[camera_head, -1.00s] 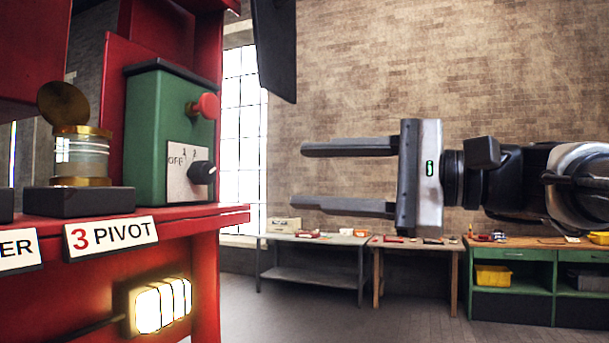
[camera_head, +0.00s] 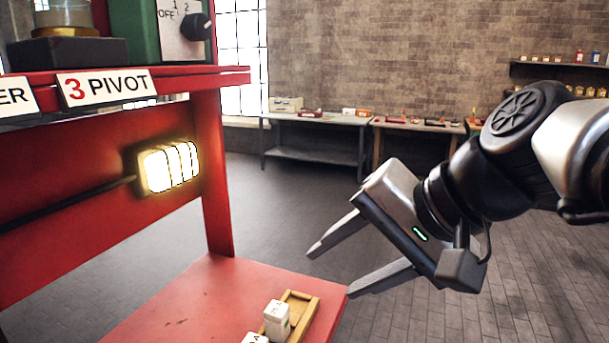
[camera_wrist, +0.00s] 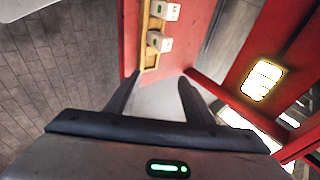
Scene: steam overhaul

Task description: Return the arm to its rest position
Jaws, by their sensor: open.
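My gripper (camera_head: 328,270) is open and empty in the head view. It tilts down and to the left, beside the right edge of the low red shelf (camera_head: 190,300). Its two dark fingers are well apart. In the wrist view my gripper (camera_wrist: 155,85) also shows its fingers spread with nothing between them. My arm comes in from the right edge of the head view.
A wooden tray (camera_head: 302,318) with white blocks (camera_head: 277,318) sits on the red shelf near my fingers. A lit lamp (camera_head: 170,167) is on the red stand. A grey table (camera_head: 315,118) and workbenches stand by the far brick wall. The floor between is clear.

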